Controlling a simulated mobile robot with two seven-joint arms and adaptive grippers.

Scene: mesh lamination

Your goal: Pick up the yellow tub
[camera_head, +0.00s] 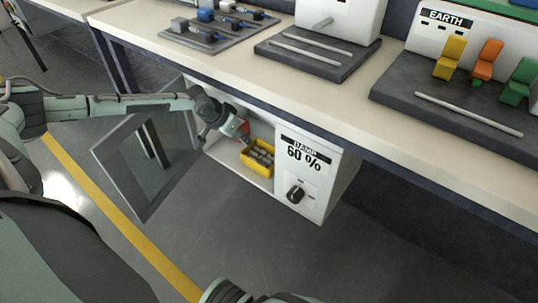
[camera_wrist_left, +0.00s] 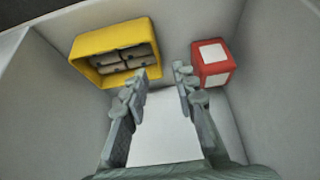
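The yellow tub (camera_head: 257,167) sits inside a white open cabinet under the bench, holding several grey-brown pieces. In the left wrist view the yellow tub (camera_wrist_left: 90,68) lies ahead and left of my left gripper (camera_wrist_left: 162,80). My left gripper (camera_head: 215,132) reaches into the cabinet opening in the head view. Its two fingers are apart with nothing between them, and they do not hold the tub. The left finger's tip overlaps the tub's near right corner in the picture; I cannot tell if it touches. My right gripper is not visible.
A red box with white faces (camera_wrist_left: 213,63) stands right of the tub in the cabinet. The cabinet's glass door (camera_head: 150,165) hangs open at left. A panel with a dial (camera_head: 306,175) borders the opening at right. The bench top (camera_head: 225,75) is above.

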